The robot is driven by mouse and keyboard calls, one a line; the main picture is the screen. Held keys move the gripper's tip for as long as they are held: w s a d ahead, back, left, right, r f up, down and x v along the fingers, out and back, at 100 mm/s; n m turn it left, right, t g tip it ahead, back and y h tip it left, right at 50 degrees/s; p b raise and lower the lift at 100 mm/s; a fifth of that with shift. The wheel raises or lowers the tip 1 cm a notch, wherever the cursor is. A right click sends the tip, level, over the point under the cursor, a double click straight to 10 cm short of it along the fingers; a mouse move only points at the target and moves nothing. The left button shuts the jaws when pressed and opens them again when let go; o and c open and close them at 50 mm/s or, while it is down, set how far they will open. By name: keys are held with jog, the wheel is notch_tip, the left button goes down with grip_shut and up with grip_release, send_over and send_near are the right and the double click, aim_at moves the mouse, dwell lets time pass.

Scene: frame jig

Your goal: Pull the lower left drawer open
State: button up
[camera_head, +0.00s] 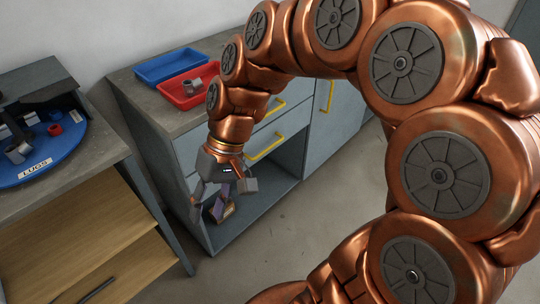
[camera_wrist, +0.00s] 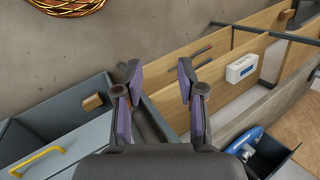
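A grey cabinet in the head view has two stacked left drawer fronts. The lower left drawer (camera_head: 239,153) has a yellow handle (camera_head: 265,147) and looks shut, with an open compartment below. A yellow handle (camera_wrist: 38,160) also shows on a grey front at the lower left of the wrist view. My gripper (camera_head: 222,205) is low at the cabinet's left part, left of and below the handle. In the wrist view my gripper (camera_wrist: 158,92) has its purple-padded fingers apart, with nothing between them. Its distance from the cabinet is unclear.
A bench (camera_head: 118,151) with wooden fronts stands left, bearing a blue turntable (camera_head: 72,144) marked LUGS. Blue (camera_head: 170,66) and red (camera_head: 188,100) trays sit on the cabinet. A cable coil (camera_wrist: 68,7) lies on the floor. Floor right of the cabinet looks clear.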

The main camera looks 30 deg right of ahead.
jog(key=w+d+f+m+t+y+b, duration=0.1)
jog(key=w+d+f+y+b, duration=0.15)
jog(key=w, duration=0.45)
jog(key=w+d+f+m+t+y+b, duration=0.1)
jog(key=w+d+f+t+y+b, duration=0.15)
jog(key=w, duration=0.45)
jog(key=w+d+f+m+t+y+b, duration=0.1)
jog(key=w+f+y+b, duration=0.1)
jog(key=w+b, duration=0.3)
jog(key=m+t+h+b, duration=0.3)
jog(key=m+t+b, duration=0.6)
jog(key=t+b, duration=0.1)
send_near(269, 147)
jog(key=shift+f+x, duration=0.15)
jog(key=shift+x, duration=2.4)
jog(key=shift+f+x, duration=0.2)
jog(key=shift+x, duration=2.35)
jog(key=shift+d, duration=0.1)
grip_shut()
